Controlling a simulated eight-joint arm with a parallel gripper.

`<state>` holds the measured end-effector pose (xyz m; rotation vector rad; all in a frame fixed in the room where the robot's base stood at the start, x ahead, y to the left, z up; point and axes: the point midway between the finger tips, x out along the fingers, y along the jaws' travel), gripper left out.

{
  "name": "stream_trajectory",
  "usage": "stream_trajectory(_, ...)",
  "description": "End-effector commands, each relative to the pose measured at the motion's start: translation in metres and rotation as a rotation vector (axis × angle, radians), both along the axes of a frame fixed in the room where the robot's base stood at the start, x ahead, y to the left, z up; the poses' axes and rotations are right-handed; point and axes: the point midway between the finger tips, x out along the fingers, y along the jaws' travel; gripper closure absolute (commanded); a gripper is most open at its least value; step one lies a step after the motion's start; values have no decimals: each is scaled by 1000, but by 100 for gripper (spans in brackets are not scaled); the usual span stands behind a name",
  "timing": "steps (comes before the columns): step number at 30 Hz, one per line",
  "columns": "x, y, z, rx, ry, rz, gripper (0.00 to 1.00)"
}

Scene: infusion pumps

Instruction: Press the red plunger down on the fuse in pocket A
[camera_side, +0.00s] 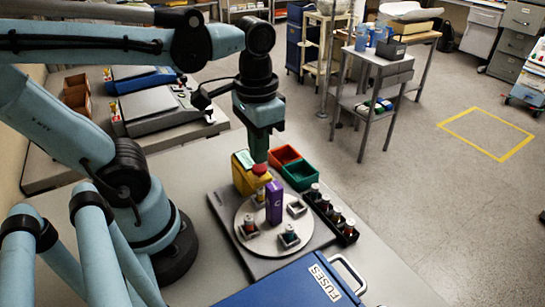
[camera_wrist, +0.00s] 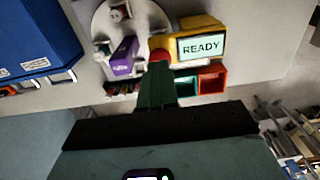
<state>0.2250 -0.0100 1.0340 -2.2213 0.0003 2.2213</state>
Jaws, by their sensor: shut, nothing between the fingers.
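My gripper (camera_side: 259,157) is shut and empty, with green fingers pointing down. Its tips are just above or at the red plunger (camera_side: 260,169); I cannot tell whether they touch. In the wrist view the fingertips (camera_wrist: 158,66) cover part of the plunger (camera_wrist: 160,55). The plunger belongs to a yellow unit (camera_side: 242,178), whose screen (camera_wrist: 200,46) reads READY. A round grey plate (camera_side: 262,243) with several pockets lies before it. Fuses stand in its left pocket (camera_side: 249,224) and front pocket (camera_side: 289,236). A purple block marked C (camera_side: 274,203) stands on the plate. No pocket A label or fuse under the plunger is visible.
A black rack (camera_side: 347,236) with several fuses is right of the plate. An orange bin (camera_side: 285,154) and a green bin (camera_side: 300,175) stand behind. A blue FUSES case (camera_side: 290,287) is in front. Pumps (camera_side: 150,108) lie on another table at the back left.

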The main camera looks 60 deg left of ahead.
Motion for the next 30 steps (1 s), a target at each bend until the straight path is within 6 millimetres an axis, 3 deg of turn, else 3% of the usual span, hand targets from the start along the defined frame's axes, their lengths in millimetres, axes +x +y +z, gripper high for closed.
stream_trajectory(30,0,0,-16,0,0,0,100)
